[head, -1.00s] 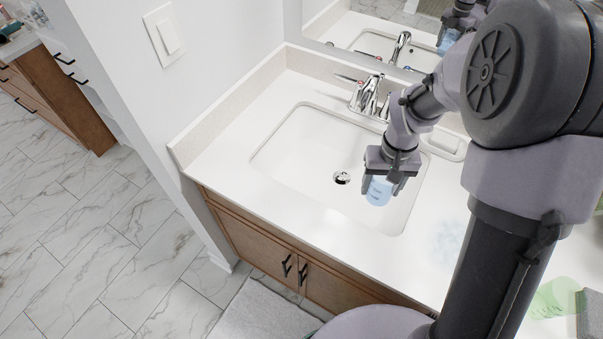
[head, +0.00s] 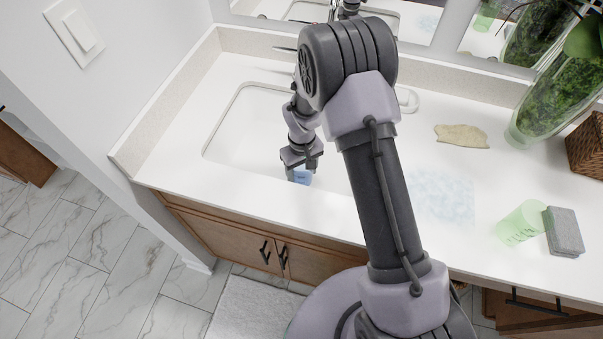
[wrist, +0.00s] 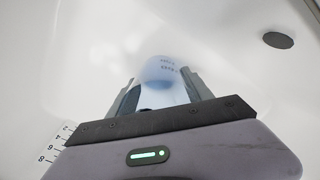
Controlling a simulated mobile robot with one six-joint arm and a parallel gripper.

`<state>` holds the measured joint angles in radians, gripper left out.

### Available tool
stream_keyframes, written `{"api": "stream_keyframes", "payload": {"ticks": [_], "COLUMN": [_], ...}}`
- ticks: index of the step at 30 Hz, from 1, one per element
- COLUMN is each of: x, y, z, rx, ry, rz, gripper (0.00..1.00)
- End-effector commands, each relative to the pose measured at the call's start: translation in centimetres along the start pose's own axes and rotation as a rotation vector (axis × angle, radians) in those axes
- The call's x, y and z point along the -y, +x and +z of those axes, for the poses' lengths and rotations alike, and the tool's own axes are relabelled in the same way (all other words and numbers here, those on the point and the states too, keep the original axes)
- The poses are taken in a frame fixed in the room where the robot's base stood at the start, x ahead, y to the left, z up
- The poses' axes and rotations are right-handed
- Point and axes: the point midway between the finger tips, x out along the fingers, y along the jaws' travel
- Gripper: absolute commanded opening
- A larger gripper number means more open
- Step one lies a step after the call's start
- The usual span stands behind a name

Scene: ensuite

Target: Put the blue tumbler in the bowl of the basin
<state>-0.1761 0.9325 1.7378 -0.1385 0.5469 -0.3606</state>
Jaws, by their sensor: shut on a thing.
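The blue tumbler (head: 301,177) is a small translucent light-blue cup between the fingers of my gripper (head: 300,168). My gripper is shut on it and points down over the front part of the white basin (head: 235,125). In the wrist view the tumbler (wrist: 163,72) sits between both fingers, with faint dark print on its side. White basin surface shows around it, and the dark drain (wrist: 278,40) is at the upper right. I cannot tell whether the tumbler touches the basin floor. My arm hides the right part of the basin and most of the faucet in the head view.
On the counter to the right are a patterned pale-blue patch (head: 442,194), a green tumbler (head: 521,223), a grey sponge-like block (head: 564,231), a beige flat piece (head: 461,136) and a glass vase with greenery (head: 555,90). A wall stands at the left.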

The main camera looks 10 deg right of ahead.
Motion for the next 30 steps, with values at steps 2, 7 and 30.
{"api": "stream_keyframes", "payload": {"ticks": [2,7,30], "x": [0.0,0.0,-0.1], "y": [-0.1,0.0,-6.8], "z": [-0.1,-0.1,-0.1], "rx": [-0.002,-0.002,-0.004], "ry": [0.0,0.0,0.0], "rz": [0.0,0.0,0.002], "gripper": [0.18,0.18,0.8]}}
